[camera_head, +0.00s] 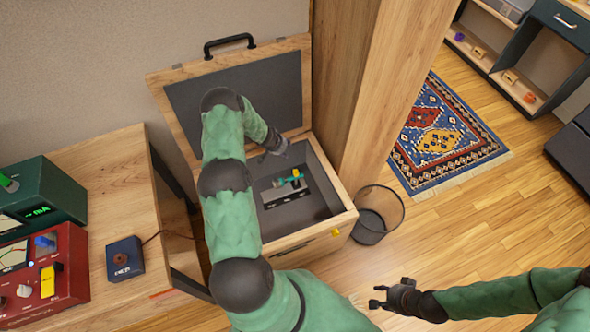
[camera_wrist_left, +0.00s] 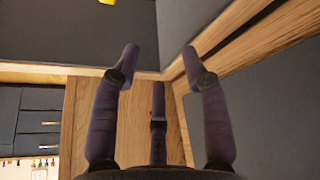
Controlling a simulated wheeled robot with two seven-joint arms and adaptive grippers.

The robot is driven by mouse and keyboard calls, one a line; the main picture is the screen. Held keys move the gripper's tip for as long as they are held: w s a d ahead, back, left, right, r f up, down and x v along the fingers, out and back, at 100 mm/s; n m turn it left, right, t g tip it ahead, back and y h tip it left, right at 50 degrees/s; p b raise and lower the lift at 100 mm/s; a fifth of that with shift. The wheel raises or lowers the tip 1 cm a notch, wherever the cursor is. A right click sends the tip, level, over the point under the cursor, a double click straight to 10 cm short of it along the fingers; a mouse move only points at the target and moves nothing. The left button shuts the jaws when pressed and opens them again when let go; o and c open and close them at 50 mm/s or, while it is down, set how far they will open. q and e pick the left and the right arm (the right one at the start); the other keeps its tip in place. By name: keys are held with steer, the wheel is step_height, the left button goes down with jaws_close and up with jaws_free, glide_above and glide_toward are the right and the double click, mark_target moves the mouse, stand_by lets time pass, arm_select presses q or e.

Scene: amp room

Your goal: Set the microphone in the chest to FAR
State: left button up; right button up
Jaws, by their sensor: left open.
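The wooden chest (camera_head: 313,238) stands open, its dark-lined lid tipped back against the wall. Inside it lies a grey unit (camera_head: 285,192) with a teal part and a small yellow part on top, which appears to be the microphone. Its setting marks are too small to read. My left gripper (camera_head: 277,150) is over the chest opening near the hinge side, apart from the unit. The left wrist view shows its fingers (camera_wrist_left: 160,68) spread and empty, with a piece of yellow at the top edge. My right gripper (camera_head: 379,296) is open and empty over the floor, right of the chest.
A wooden post (camera_head: 375,90) rises right beside the chest, with a wire bin (camera_head: 378,212) by its front right corner. A table (camera_head: 125,185) at left holds a blue box (camera_head: 124,258) and red and green meters.

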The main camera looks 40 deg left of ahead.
mark_target(296, 171)
arm_select(q)
steer(key=s+d+f+m+g+h, duration=0.2)
steer(key=s+d+m, duration=0.15)
steer(key=m, duration=0.65)
steer(key=shift+n, duration=0.3)
steer(key=b+x, duration=0.1)
steer(key=x, duration=0.2)
steer(key=b+x, duration=0.1)
steer(key=x, duration=0.3)
steer(key=b+x, duration=0.2)
steer(key=x, duration=0.1)
steer(key=shift+w+d, duration=0.35)
steer(key=shift+w, duration=0.05)
steer(key=shift+r, duration=0.1)
jaws_close()
steer(key=shift+r+t, duration=0.1)
steer(key=shift+t, duration=0.2)
